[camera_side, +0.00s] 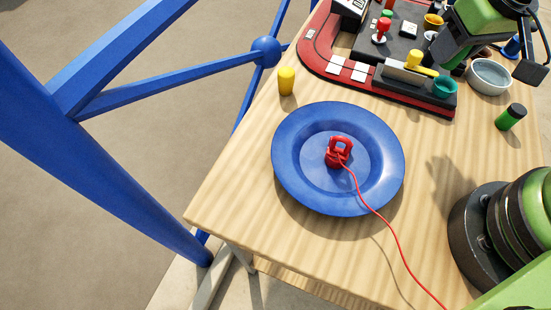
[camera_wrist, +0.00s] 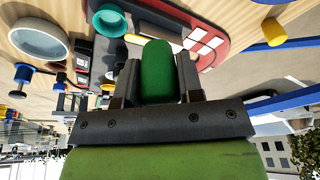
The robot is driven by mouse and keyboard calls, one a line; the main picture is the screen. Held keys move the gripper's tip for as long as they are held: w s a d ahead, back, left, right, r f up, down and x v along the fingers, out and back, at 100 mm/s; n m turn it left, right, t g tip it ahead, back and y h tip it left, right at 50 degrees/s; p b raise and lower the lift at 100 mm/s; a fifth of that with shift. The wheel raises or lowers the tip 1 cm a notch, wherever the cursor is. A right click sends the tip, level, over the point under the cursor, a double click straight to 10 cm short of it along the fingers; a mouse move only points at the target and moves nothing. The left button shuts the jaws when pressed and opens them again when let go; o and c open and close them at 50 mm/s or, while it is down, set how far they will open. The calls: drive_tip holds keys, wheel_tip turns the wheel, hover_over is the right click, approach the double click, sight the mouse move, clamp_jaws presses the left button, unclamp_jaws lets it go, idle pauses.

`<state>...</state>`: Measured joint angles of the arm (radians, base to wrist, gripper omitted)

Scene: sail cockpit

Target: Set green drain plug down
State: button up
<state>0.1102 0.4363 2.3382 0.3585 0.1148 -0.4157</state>
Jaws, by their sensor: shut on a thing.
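My gripper (camera_wrist: 158,62) is shut on the green drain plug (camera_wrist: 158,75), a rounded green piece held between its two dark fingers in the wrist view. In the side view my gripper (camera_side: 458,52) is at the upper right, over the right end of the red-edged console; the plug is mostly hidden there. I cannot tell from these frames whether the plug touches anything below it.
A blue plate (camera_side: 290,175) holding a red corded piece stands mid-table. A yellow cylinder (camera_side: 286,81), a grey bowl (camera_side: 490,77), a teal cup (camera_side: 445,86) and a dark-capped green cylinder (camera_side: 510,117) stand around. The red-edged console (camera_side: 320,62) is crowded; the wood right of the plate is clear.

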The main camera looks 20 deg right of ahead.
drive_tip(key=w+r+n, duration=0.2)
drive_tip(key=w+r, duration=0.1)
drive_tip(key=r, duration=0.1)
drive_tip(key=w+a+f+n+y, duration=0.1)
drive_tip(key=w+a+n, duration=0.15)
drive_tip(key=a, duration=0.45)
drive_tip(key=w+a+n+y, duration=0.1)
drive_tip(key=w+a+n, duration=0.15)
drive_tip(key=a, duration=0.35)
drive_tip(key=n+g+y, duration=0.1)
drive_tip(key=n+g, duration=0.1)
drive_tip(key=n, duration=0.6)
hover_over(216, 202)
drive_tip(key=d, duration=0.1)
wheel_tip(216, 202, down, 5)
drive_tip(key=shift+n, duration=0.3)
wheel_tip(216, 202, down, 10)
drive_tip(key=shift+s+a+r, duration=0.1)
drive_tip(key=shift+s+r, duration=0.05)
drive_tip(key=shift+f, duration=0.4)
drive_tip(key=o, duration=0.9)
drive_tip(key=shift+f, duration=0.1)
